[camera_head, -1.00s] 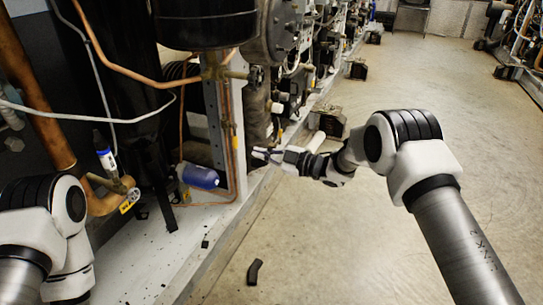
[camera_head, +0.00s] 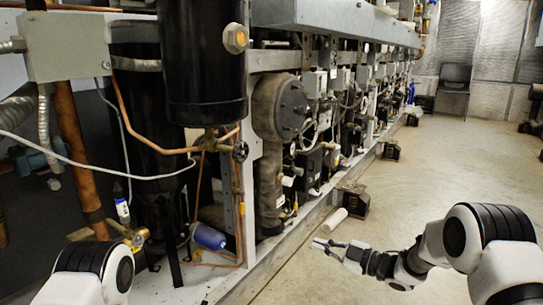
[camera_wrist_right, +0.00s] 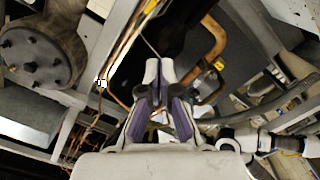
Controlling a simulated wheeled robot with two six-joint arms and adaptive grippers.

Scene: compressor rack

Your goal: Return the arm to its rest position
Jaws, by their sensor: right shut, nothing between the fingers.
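My right gripper (camera_head: 325,244) is at the lower middle right of the head view, in front of the rack's lower edge and apart from it. Its fingers point left. In the right wrist view the right gripper (camera_wrist_right: 160,72) has its two pale-tipped, purple-padded fingers close together with nothing between them. My right arm comes in from the lower right. Part of my left arm shows at the lower left of the head view, but its gripper is not seen there.
The compressor rack (camera_head: 262,190) fills the left and middle. A blue cylinder (camera_head: 209,237) lies on its base. A white roll (camera_head: 334,220) and a dark block (camera_head: 352,200) are on the floor near the right gripper. The floor (camera_head: 440,165) to the right is largely clear.

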